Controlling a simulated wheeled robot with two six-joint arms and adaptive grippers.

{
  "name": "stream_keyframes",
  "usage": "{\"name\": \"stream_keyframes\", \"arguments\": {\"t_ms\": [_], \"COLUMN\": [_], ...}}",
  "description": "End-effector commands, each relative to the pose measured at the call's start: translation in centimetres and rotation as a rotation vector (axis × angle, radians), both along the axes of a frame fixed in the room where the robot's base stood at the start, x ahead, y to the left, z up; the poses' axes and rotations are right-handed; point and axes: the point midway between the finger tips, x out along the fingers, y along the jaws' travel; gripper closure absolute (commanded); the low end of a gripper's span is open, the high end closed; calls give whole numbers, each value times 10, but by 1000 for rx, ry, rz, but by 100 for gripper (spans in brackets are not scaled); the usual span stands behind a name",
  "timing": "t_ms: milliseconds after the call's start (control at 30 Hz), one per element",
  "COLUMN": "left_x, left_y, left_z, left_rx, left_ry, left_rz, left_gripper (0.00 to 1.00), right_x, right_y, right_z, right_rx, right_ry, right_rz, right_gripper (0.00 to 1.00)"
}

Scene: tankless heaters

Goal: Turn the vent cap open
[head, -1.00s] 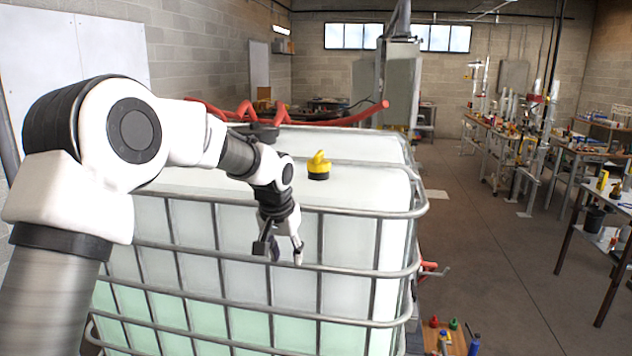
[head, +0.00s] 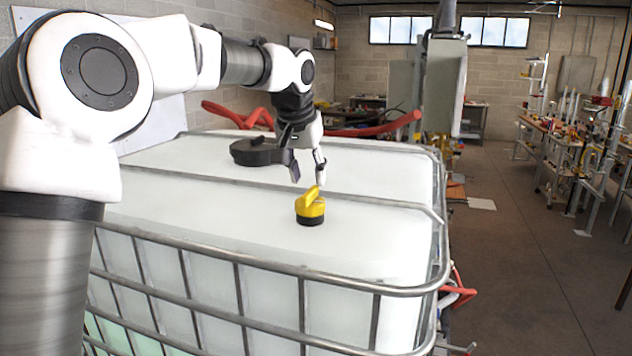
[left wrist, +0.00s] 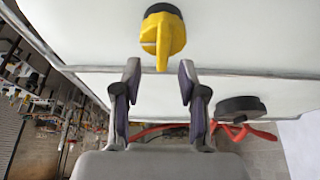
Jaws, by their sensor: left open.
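The yellow vent cap (head: 311,207) with a raised grip on top sits on a black base on the white tank top (head: 230,215). In the left wrist view the cap (left wrist: 163,32) is at the top centre, beyond the fingertips, its grip pointing toward the gap between them. My left gripper (head: 308,178) is open and points down above the tank, just behind the cap in the head view. In the left wrist view its fingers (left wrist: 159,72) are apart with nothing between them. My right gripper is not in view.
A larger black lid (head: 262,152) sits further back on the tank. A metal cage rail (head: 270,268) runs along the tank's front edge, and another bar crosses its top. A red hose (head: 375,127) lies behind. Workbenches stand at the right.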

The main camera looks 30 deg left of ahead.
Motion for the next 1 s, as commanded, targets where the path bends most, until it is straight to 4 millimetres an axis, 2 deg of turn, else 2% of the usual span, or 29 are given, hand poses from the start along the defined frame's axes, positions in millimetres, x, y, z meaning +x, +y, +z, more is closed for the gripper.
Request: {"name": "stream_keyframes", "arguments": {"t_ms": [33,200,333,500,533,633,1000], "left_x": [4,14,17,17,17,17,17], "left_y": [1,4,4,4,4,4,4], "left_z": [-7,-34,-42,-43,-43,-42,-43], "left_rx": [-1,-1,0,0,0,0,0], "left_ry": [5,4,1,1,1,0,1], "left_rz": [0,0,0,0,0,0,13], "left_gripper": [58,58,58,58,65,100,100], "right_x": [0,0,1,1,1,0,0], "right_y": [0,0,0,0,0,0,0], "right_z": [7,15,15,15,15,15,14], "right_rx": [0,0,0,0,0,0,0], "right_ry": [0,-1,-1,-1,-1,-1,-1], "right_rz": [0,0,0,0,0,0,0], "right_gripper": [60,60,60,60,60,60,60]}}
